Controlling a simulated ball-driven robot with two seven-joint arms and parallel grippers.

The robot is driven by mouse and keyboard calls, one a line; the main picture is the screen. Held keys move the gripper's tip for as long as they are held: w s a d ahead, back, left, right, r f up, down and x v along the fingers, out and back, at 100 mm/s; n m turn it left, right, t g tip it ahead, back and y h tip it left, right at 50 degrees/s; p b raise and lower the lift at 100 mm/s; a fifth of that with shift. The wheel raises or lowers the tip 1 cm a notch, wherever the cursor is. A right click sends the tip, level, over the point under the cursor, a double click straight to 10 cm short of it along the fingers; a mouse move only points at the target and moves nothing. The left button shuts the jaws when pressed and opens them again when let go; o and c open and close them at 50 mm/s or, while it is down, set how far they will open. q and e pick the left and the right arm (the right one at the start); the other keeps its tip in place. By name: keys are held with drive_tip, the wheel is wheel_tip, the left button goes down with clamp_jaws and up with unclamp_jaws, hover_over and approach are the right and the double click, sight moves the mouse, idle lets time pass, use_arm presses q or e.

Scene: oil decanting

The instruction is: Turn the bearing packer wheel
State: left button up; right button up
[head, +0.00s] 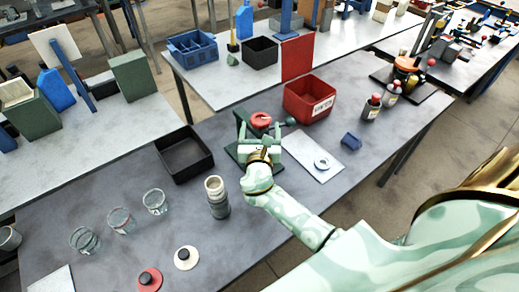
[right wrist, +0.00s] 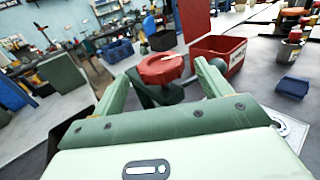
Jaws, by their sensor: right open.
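The bearing packer wheel (head: 261,119) is a red disc on a dark green packer, near the middle of the head view. In the right wrist view the red wheel (right wrist: 161,67) lies ahead, between the lines of the two fingers. My right gripper (head: 260,142) is open and empty, just on the near side of the wheel. No contact with the wheel shows. Its pale green fingers stand wide apart in the right wrist view (right wrist: 160,80). The gripper and wrist hide part of the packer's base. My left gripper is not in view.
A red labelled bin (head: 309,99) stands right of the packer, and a black tray (head: 184,154) to its left. A white sheet with a ring (head: 313,156) lies right of my wrist. A ribbed canister (head: 217,198) stands close to my right forearm. Several glass jars stand front left.

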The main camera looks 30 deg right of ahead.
drive_tip(key=v, duration=1)
drive_tip(key=shift+s+a+f, duration=0.1)
drive_tip(key=shift+a+f, duration=0.05)
